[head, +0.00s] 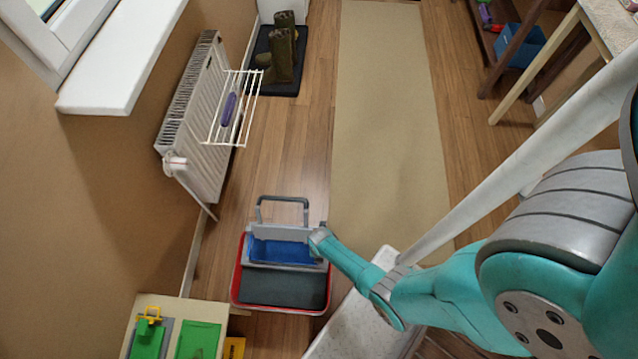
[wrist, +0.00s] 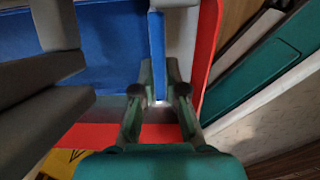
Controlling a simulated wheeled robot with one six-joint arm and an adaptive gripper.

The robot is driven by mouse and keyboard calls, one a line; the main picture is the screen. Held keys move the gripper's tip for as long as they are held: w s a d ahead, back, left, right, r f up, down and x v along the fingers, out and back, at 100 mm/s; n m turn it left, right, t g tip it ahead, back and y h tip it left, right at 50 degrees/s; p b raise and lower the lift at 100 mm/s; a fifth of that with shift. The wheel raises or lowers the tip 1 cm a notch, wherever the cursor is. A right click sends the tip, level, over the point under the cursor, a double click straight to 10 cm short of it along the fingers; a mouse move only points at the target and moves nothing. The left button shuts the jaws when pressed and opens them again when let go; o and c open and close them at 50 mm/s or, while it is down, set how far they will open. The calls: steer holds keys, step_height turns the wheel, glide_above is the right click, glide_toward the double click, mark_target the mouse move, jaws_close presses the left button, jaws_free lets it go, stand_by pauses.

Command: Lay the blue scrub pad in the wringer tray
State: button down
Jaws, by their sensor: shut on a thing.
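My gripper (wrist: 159,98) is shut on the blue scrub pad (wrist: 156,50), which shows edge-on as a narrow bright blue strip in the wrist view. In the head view my gripper (head: 318,238) is at the right edge of the wringer on the red-rimmed bucket (head: 238,290). The wringer tray (head: 283,252) shows blue in the head view, and a broad blue surface (wrist: 110,50) lies left of the pad in the wrist view. I cannot tell whether the pad touches the tray.
Grey bars (wrist: 35,85) of the wringer are close at the left in the wrist view. A low table with green items (head: 198,338) stands at lower left. A radiator (head: 198,115) carries a white rack with a purple pad (head: 229,109). The beige runner (head: 390,120) is clear.

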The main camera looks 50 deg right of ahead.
steer(key=shift+f, duration=0.45)
stand_by(0.6)
steer(key=c, duration=1.2)
jaws_free()
steer(key=shift+o, duration=0.2)
steer(key=shift+r, duration=0.15)
step_height(320, 180, up, 12)
steer(key=shift+s+d, duration=0.1)
steer(key=shift+s, duration=0.1)
